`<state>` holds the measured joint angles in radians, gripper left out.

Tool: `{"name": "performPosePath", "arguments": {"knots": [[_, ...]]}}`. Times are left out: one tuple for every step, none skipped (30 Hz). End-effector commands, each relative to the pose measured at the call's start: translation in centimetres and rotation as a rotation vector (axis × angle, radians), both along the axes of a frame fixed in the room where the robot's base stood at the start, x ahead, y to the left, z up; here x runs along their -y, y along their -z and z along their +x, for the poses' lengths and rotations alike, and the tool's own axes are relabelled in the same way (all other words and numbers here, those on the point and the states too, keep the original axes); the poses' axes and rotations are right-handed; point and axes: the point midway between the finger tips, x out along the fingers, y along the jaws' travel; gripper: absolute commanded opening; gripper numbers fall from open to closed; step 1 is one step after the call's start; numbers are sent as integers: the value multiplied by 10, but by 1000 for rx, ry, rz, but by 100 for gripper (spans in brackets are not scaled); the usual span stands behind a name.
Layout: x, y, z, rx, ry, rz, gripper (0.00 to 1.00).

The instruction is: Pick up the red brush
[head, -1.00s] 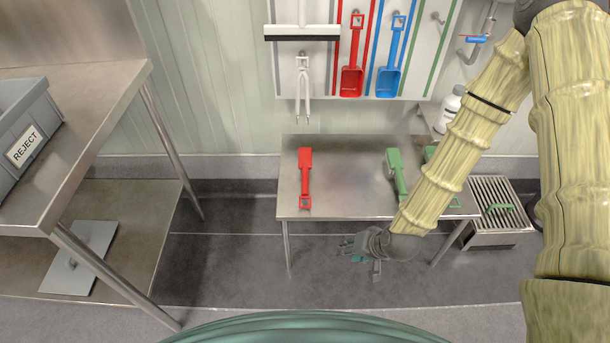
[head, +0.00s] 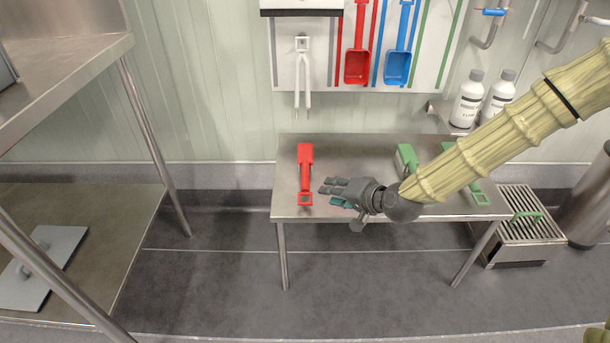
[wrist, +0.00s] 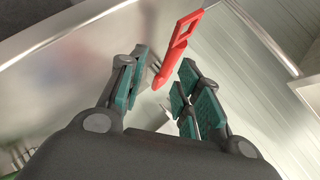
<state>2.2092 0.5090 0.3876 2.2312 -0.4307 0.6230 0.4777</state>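The red brush (head: 305,173) lies on the left part of the steel table, its wide end toward the wall and its holed handle end toward the front edge. In the wrist view the red brush (wrist: 181,42) shows beyond the fingers, its lower end in the gap between them. My gripper (head: 328,192) is just right of the brush's handle end, fingers pointing left toward it. The fingers look apart and empty in the wrist view (wrist: 164,68). The brush is not held; whether a fingertip touches it I cannot tell.
A green brush (head: 407,157) and another green tool (head: 478,187) lie on the table (head: 345,150) near my arm. White bottles (head: 467,100) stand behind on the right. Red (head: 358,66) and blue (head: 398,66) scoops hang on the wall. A steel shelf (head: 75,62) stands at the left.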

Motion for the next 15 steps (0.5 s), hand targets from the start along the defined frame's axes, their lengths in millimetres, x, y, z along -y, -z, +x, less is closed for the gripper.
{"name": "performPosePath", "arguments": {"knots": [[-1, 8, 8, 20, 3, 18, 34], [-1, 6, 11, 30, 5, 28, 34], [-2, 3, 16, 42, 8, 42, 34], [-2, 2, 19, 50, 10, 50, 34], [-2, 0, 22, 58, 11, 58, 34], [-2, -2, 25, 67, 12, 66, 34], [-2, -4, 28, 74, 13, 73, 34], [-2, -6, 30, 80, 14, 78, 34], [-3, -9, 32, 86, 14, 85, 34], [-3, -10, 33, 90, 16, 88, 34], [-3, -12, 34, 93, 16, 92, 34], [-3, -13, 35, 94, 16, 95, 34], [-3, -13, 36, 96, 16, 96, 34], [-4, -13, 37, 97, 17, 97, 34], [-5, -13, 38, 98, 16, 98, 34]]}}
